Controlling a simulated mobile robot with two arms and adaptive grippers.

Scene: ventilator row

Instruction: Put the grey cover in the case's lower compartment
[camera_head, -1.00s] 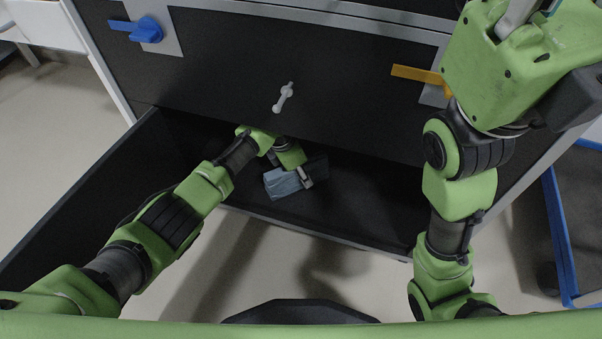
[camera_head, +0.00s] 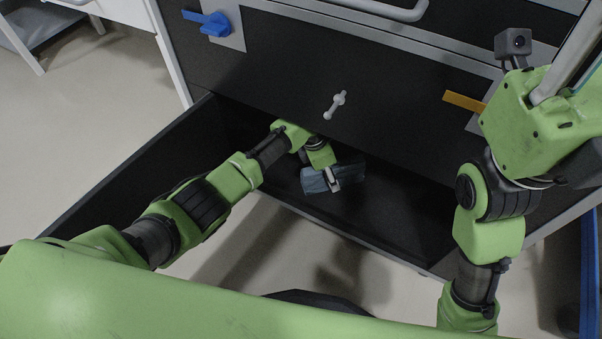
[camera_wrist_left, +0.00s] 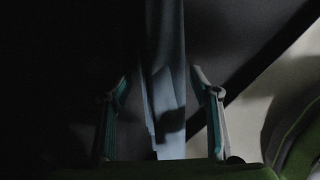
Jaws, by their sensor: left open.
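The grey cover (camera_head: 316,181), a blue-grey folded piece, is low inside the case's open lower compartment (camera_head: 390,213). My left gripper (camera_head: 333,178) reaches down into that compartment and is right at the cover. In the left wrist view the cover (camera_wrist_left: 165,60) stands as a pale strip between the two fingers of my left gripper (camera_wrist_left: 160,95). The fingers are apart, with dark gaps on both sides of the cover. I cannot tell whether the cover touches the compartment floor. My right arm rises at the right; its fingertips are out of view.
The case's dark front panel, with a small grey handle (camera_head: 335,104), stands close above the compartment. A blue lever (camera_head: 208,22) and an orange lever (camera_head: 464,101) stick out from the case. The compartment's left wall (camera_head: 110,173) rises beside my left arm. Open floor lies at the left.

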